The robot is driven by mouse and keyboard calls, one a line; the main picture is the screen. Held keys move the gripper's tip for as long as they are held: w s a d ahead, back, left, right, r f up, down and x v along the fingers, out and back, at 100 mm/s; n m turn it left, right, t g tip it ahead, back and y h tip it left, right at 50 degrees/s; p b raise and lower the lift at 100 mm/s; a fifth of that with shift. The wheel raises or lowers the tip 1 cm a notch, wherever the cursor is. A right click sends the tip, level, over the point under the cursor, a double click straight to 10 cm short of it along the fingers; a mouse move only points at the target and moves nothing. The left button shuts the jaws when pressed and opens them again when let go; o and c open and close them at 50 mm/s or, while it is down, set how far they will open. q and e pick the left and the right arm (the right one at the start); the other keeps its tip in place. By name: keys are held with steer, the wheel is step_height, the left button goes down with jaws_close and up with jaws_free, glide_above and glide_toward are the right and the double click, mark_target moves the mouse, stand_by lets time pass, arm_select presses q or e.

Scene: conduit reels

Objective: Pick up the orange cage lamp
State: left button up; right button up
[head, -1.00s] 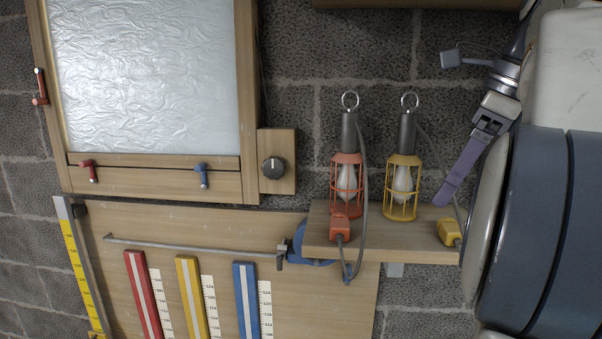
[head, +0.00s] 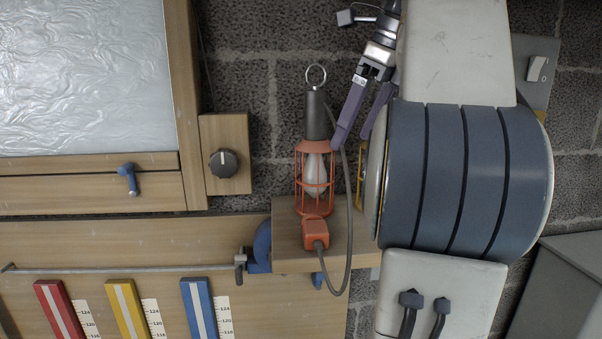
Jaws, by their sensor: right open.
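The orange cage lamp (head: 315,178) stands upright on a small wooden shelf (head: 345,262), with a grey handle and a metal ring on top. My right gripper (head: 356,138) is open and points down, just right of the lamp, with one finger close to the cage top and cord. I cannot tell whether that finger touches. My left gripper is out of view.
A yellow cage lamp (head: 361,175) is mostly hidden behind my right arm. A wooden block with a dark knob (head: 223,163) is on the wall at left. Red, yellow and blue strips (head: 196,310) with scales are below.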

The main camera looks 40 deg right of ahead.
mark_target(325, 133)
steer(key=w, duration=0.2)
steer(key=w+a+p, duration=0.1)
steer(key=w, duration=0.1)
steer(key=shift+w+a+r, duration=0.1)
steer(key=shift+w+r, duration=0.05)
steer(key=shift+w, duration=0.1)
steer(key=shift+x, duration=2.65)
steer(key=shift+w+r, duration=0.1)
steer(key=shift+c, duration=0.3)
steer(key=c, duration=1.3)
steer(key=shift+r, duration=0.2)
